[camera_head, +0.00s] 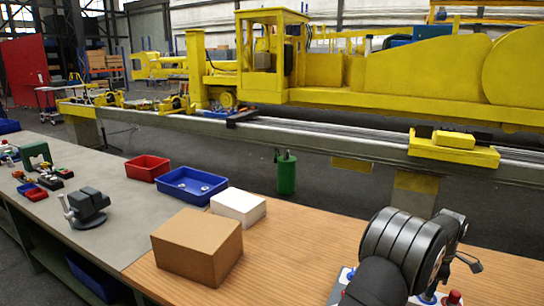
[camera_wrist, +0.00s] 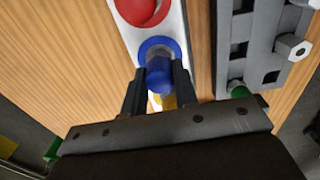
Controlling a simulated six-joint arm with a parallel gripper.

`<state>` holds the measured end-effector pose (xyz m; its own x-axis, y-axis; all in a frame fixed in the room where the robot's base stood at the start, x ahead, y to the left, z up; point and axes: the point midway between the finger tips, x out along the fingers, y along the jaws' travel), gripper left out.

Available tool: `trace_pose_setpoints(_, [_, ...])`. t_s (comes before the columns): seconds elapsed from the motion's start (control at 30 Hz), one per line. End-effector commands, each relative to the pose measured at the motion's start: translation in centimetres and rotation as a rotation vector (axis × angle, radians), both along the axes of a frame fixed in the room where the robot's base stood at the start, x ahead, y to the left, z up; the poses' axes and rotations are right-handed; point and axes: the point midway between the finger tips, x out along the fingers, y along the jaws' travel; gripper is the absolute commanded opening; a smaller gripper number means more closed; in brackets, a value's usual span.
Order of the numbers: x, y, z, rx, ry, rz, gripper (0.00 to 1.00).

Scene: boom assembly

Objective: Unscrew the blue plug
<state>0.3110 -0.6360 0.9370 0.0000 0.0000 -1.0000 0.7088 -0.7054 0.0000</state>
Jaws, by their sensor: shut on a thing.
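The blue plug (camera_wrist: 160,80) shows in the wrist view, on a white strip (camera_wrist: 116,24) with a blue ring around its base. My gripper (camera_wrist: 161,74) has its two dark fingers closed on either side of the plug and grips it. The plug still lies in line with the blue ring, and I cannot tell how far it is threaded in. In the head view my arm covers much of this corner, and I cannot make out the gripped plug there.
A red round part (camera_wrist: 143,8) sits on the strip beyond the plug. A grey slotted metal block (camera_wrist: 262,45) with a hex nut (camera_wrist: 292,47) stands to the right. In the head view, a brown box (camera_head: 197,247) and a white box (camera_head: 238,205) stand left of my arm.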

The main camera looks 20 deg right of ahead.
Motion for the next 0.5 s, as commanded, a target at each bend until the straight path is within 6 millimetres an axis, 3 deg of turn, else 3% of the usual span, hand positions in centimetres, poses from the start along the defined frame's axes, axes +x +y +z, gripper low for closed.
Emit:
trace_pose_setpoints(0.17, [0.0, 0.0, 0.01, 0.0, 0.0, 0.0, 0.0])
trace_pose_setpoints(0.2, [0.0, 0.0, 0.01, 0.0, 0.0, 0.0, 0.3])
trace_pose_setpoints(0.3, [0.0, 0.0, 0.01, 0.0, 0.0, -0.001, 0.45])
trace_pose_setpoints(0.5, [0.0, 0.0, 0.0, 0.0, 0.0, -0.002, 0.45])
